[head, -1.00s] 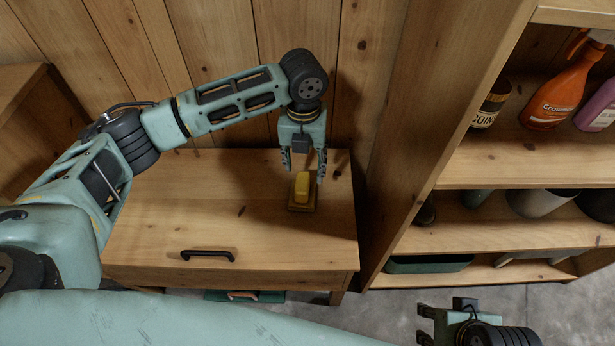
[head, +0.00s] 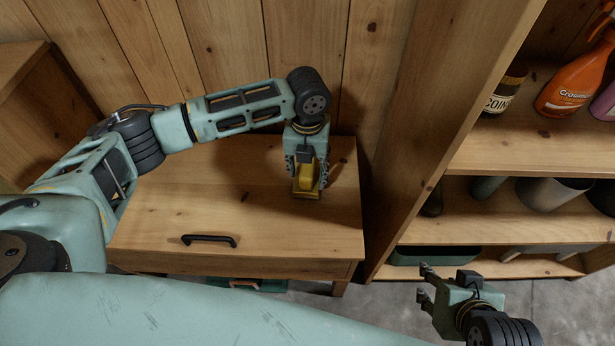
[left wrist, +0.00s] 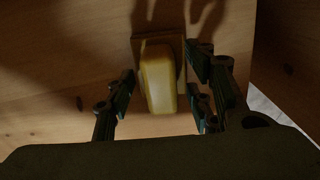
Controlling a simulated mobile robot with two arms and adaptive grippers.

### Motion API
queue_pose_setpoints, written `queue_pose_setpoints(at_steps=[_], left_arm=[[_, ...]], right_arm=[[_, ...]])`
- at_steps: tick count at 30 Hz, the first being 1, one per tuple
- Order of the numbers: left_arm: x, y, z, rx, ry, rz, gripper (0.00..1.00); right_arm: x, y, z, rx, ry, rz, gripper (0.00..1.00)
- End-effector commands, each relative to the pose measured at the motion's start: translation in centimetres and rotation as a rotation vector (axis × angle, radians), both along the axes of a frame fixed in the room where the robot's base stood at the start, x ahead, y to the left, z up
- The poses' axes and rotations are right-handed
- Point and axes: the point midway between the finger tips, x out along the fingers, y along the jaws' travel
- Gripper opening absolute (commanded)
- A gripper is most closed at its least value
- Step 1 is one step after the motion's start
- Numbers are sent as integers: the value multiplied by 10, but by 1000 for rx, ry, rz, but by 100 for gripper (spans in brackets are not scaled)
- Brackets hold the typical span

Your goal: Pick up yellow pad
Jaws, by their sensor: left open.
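The yellow pad (head: 306,176) rests on a small wooden base (head: 303,194) on the top of a wooden cabinet. My left gripper (head: 307,172) points down over the pad, with its fingers open on either side of it. In the left wrist view the yellow pad (left wrist: 159,82) lies between the open fingers, with the base (left wrist: 146,44) showing around it. Gaps show between the pad and the fingers there. My right gripper (head: 424,282) is at the lower right, over the floor, its fingers apart and empty.
The wooden cabinet (head: 200,200) has a black handle (head: 209,240) and a mostly bare top. A wooden shelf unit to the right holds an orange spray bottle (head: 572,84), a jar (head: 505,92) and several other containers. A planked wall stands close behind.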

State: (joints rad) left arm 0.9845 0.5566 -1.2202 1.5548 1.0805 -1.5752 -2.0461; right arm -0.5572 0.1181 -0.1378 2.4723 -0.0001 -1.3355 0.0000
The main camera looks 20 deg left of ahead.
Motion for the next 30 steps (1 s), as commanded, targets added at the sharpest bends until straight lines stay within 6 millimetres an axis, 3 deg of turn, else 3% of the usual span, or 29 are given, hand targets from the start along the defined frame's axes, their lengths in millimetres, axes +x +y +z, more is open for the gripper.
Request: queue_pose_setpoints(at_steps=[17,30], left_arm=[[0,0,0,0,0,0,0],[0,0,7,-1,-1,0,0]], right_arm=[[0,0,0,-1,0,-1,40],[-8,-2,-2,-7,39,-2,40]])
